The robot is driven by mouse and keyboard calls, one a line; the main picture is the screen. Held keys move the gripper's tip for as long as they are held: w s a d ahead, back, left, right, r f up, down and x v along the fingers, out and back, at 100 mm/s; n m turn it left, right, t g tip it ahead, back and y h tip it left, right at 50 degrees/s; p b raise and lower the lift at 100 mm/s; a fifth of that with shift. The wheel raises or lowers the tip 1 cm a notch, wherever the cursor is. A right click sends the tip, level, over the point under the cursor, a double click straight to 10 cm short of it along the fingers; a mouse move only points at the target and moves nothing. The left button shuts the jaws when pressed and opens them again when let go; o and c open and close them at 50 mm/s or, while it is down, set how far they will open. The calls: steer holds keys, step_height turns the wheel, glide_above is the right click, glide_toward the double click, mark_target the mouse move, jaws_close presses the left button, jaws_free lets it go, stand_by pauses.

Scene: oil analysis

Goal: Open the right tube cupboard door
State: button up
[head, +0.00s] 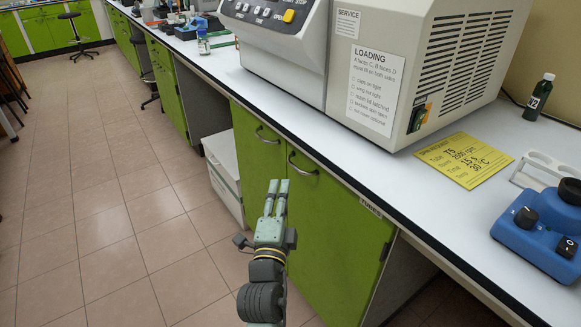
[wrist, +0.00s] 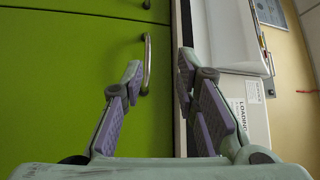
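The right tube cupboard door (head: 335,235) is green and shut, under the bench, with a TUBES label (head: 371,207) at its upper right. Its curved metal handle (head: 302,166) is near its upper left corner. My gripper (head: 277,186) is in front of the doors, lower in the picture than the handle. In the wrist view, my gripper (wrist: 160,68) is open and empty. There the right door's handle (wrist: 147,65) appears beside the left fingertip, slightly inside the gap. Whether they touch cannot be told.
The left green door (head: 255,145) is shut, with its own handle (head: 266,136). The white bench top (head: 440,215) overhangs the doors and carries a large machine (head: 385,75), a yellow card (head: 463,160) and a blue device (head: 540,235). The tiled floor (head: 130,235) at left is clear.

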mark_target(295, 167)
steer(key=shift+m+h, duration=0.5)
steer(key=p+x, duration=0.1)
steer(key=x, duration=0.2)
steer(key=d+f+p+x, duration=0.1)
steer(key=x, duration=0.3)
steer(key=p+x, duration=0.2)
steer(key=x, duration=0.1)
steer(key=shift+w+d+f, duration=0.25)
steer(key=shift+w+d, duration=0.05)
steer(key=shift+w, duration=0.15)
steer(key=shift+c, duration=0.3)
jaws_close()
